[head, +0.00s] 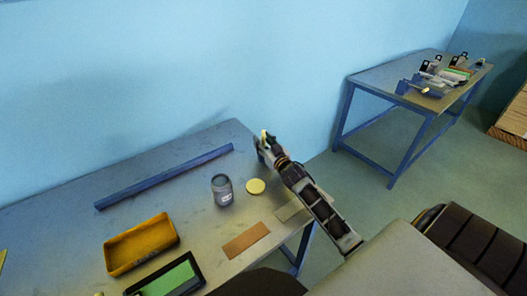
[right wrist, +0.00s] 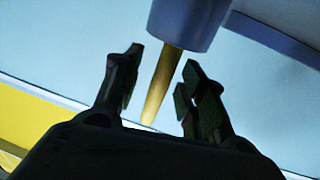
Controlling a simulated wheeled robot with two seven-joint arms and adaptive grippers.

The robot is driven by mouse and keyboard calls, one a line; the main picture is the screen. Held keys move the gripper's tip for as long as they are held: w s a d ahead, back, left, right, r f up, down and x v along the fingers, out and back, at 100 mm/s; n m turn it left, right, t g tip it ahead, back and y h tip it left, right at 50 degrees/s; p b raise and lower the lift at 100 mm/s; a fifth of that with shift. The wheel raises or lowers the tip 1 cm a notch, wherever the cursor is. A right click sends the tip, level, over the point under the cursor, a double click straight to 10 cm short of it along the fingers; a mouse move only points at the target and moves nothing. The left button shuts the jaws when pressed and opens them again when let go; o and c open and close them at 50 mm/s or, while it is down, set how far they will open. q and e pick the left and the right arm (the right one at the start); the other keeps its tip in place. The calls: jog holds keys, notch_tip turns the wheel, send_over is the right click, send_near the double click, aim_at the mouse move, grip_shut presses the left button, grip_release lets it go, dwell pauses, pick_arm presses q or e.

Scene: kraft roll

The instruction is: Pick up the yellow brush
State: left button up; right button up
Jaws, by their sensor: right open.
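The yellow brush shows in the right wrist view as a tapered yellow handle (right wrist: 162,85) coming out of a blue-grey round holder (right wrist: 185,22). The handle lies between the two fingers of my right gripper (right wrist: 155,92), with gaps on both sides. The gripper is open and not closed on it. In the head view my right gripper (head: 267,146) is over the far right corner of the near table. A small yellow bit (head: 264,136) shows at its tip; the holder is mostly hidden there. My left gripper is not in view.
On the near table (head: 75,215) are a long blue bar (head: 165,178), a grey can (head: 222,190), a yellow disc (head: 256,186), a brown plate (head: 246,240), an orange tray (head: 140,243) and a green-topped black tray (head: 172,278). A second table (head: 385,82) with several items stands at right.

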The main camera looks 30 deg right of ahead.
aim_at(264, 131)
grip_shut()
dwell(0.3)
jog(key=shift+r, duration=0.45)
notch_tip(264, 131, up, 8)
jog(key=shift+f+p, duration=0.1)
jog(key=shift+p, duration=0.35)
jog(key=shift+r, duration=0.65)
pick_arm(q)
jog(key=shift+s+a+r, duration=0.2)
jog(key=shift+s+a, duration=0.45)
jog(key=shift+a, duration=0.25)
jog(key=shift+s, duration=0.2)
